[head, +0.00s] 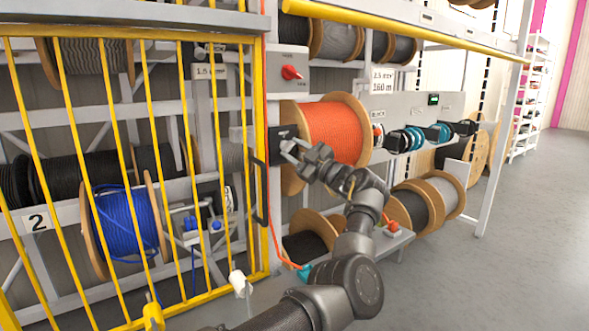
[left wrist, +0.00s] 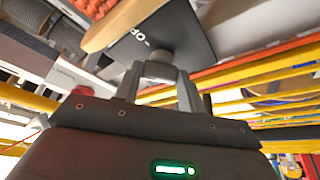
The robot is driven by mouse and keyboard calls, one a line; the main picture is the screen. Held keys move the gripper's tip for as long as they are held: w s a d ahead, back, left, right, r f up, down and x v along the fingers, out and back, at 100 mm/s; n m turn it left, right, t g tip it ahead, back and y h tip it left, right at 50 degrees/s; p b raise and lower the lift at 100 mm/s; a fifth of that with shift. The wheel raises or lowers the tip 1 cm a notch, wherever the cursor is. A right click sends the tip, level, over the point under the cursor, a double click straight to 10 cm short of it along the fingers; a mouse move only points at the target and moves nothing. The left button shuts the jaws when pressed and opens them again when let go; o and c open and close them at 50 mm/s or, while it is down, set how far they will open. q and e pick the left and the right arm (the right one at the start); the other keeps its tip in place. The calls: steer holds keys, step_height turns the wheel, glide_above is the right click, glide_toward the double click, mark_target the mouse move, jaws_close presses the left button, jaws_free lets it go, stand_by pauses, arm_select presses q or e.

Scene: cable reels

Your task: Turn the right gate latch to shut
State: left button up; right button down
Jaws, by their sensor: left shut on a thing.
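The right gate latch is a dark plate (head: 282,132) with a small grey knob, on the post just right of the yellow barred gate (head: 150,140). My left gripper (head: 290,149) reaches it from the right, in front of the orange cable reel (head: 335,133). In the left wrist view, the left gripper (left wrist: 158,76) is shut on the latch knob (left wrist: 160,58), below the dark plate (left wrist: 185,32) with partly readable lettering. The fingers hide much of the knob, so I cannot tell its turn. My right gripper is not in view.
A black handle (head: 260,190) stands on the gate's right edge. A grey box with a red rotary switch (head: 291,72) is above the latch. A blue cable reel (head: 125,222) sits behind the bars. Open floor (head: 530,220) lies to the right.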

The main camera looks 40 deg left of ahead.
arm_select(q)
steer(key=n+g+h, duration=0.1)
steer(key=n, duration=0.2)
steer(key=n+h+p, duration=0.1)
steer(key=n, duration=0.3)
steer(key=n+g+h, duration=0.1)
steer(key=n, duration=0.2)
steer(key=shift+w+r+n+g+p, duration=0.15)
steer(key=shift+r+n+g+p, duration=0.15)
steer(key=shift+n+p, duration=0.1)
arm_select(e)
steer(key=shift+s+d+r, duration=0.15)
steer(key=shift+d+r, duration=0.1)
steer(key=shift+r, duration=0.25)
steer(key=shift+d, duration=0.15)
arm_select(q)
steer(key=o, duration=1)
steer(key=shift+c, duration=0.2)
